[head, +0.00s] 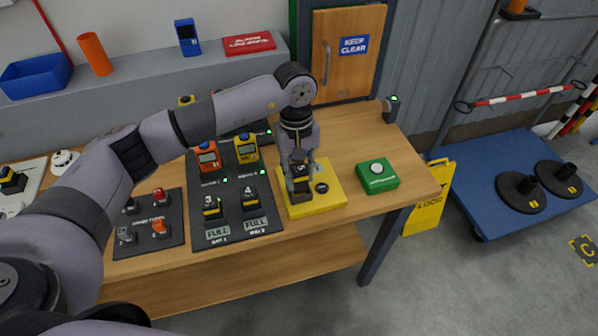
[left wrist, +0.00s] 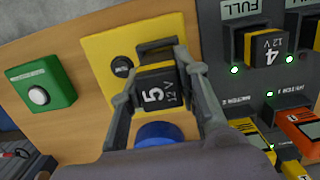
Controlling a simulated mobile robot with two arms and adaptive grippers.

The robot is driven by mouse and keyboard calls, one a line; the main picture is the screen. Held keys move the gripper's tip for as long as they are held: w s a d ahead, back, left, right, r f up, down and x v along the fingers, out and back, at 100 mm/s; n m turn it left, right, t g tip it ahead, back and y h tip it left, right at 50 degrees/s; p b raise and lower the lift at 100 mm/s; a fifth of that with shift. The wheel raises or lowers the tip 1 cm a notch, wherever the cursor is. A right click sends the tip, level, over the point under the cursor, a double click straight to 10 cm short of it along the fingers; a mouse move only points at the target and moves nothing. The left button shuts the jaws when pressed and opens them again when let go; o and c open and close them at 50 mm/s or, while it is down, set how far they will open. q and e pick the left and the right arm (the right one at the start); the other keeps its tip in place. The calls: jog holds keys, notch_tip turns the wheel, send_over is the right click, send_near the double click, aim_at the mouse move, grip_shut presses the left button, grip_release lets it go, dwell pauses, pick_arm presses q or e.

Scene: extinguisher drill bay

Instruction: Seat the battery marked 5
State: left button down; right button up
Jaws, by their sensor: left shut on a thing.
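The black and yellow battery marked 5 (left wrist: 157,92) is between the fingers of my left gripper (left wrist: 162,98). It also shows, partly covered, in the head view (head: 302,171). My left gripper (head: 300,182) is shut on it, over the yellow board (head: 327,201). The board also fills the middle of the left wrist view (left wrist: 100,45). A black bracket (left wrist: 158,47) stands on the board beside the battery. I cannot tell whether the battery touches the board. A blue round part (left wrist: 159,134) lies partly hidden below the battery. My right gripper is not in view.
Batteries marked 3 (head: 212,207) and 4 (head: 250,200) sit in a dark charger panel (head: 236,225) left of the board. A black knob (head: 321,187) is on the board. A green button box (head: 377,177) stands to the right.

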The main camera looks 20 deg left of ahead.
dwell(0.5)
pick_arm(q)
jog(key=shift+b, duration=0.85)
dwell(0.7)
jog(key=shift+f+b, duration=1.35)
jog(key=shift+b, duration=0.3)
dwell(0.6)
jog(key=shift+f, duration=0.15)
dwell(0.5)
jog(key=shift+r, duration=0.7)
jog(key=shift+r+p, duration=0.8)
jog(key=shift+r, duration=1.05)
